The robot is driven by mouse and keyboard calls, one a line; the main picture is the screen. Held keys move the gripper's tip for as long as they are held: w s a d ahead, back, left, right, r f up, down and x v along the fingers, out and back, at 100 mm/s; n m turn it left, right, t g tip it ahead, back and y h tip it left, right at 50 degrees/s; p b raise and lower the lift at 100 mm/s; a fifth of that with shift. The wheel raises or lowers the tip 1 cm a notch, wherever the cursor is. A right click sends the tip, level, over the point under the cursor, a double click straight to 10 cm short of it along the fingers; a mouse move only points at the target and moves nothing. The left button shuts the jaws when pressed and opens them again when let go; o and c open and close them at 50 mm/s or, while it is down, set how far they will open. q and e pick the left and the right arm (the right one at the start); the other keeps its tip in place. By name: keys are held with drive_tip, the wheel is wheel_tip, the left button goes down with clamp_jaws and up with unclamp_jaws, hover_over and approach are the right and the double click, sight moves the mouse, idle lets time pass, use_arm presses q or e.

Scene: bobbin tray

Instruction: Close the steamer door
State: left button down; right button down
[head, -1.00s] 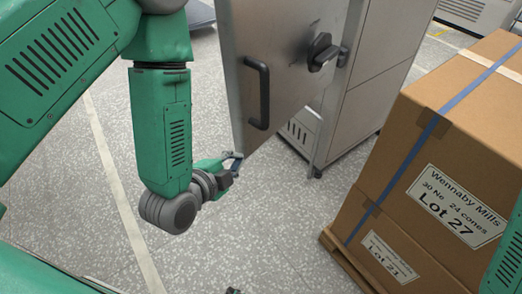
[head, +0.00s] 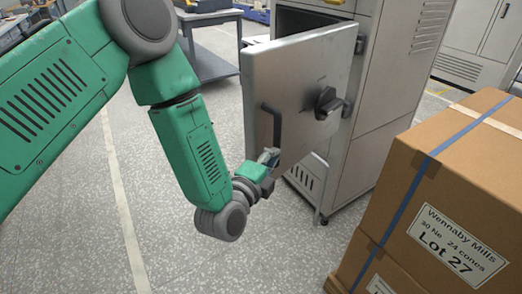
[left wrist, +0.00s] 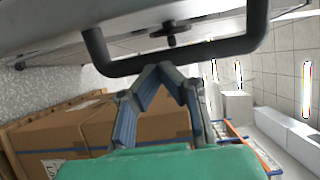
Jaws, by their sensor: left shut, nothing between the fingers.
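The steamer door (head: 300,75) is a grey metal panel standing open from its cabinet, with part of the dark opening (head: 298,22) showing above it. It has a dark bar handle (head: 279,128) and a dark knob (head: 327,103). In the left wrist view the gripper's fingertips (left wrist: 161,67) are together and empty, right at the handle bar (left wrist: 190,57). I cannot tell whether they touch it. My right gripper is out of view.
Stacked cardboard boxes (head: 455,170) with a blue strap stand to the right, close to the steamer cabinet (head: 385,95). A grey table (head: 215,58) stands behind the door at the left. The speckled floor left of the door is clear.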

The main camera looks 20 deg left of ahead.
sight(259, 149)
use_arm(q)
drive_tip(key=shift+w+a, duration=0.2)
drive_tip(key=shift+a, duration=0.5)
drive_tip(key=shift+w+a, duration=0.25)
drive_tip(key=shift+a, duration=0.4)
drive_tip(key=shift+w+a, duration=0.2)
drive_tip(key=shift+a, duration=0.5)
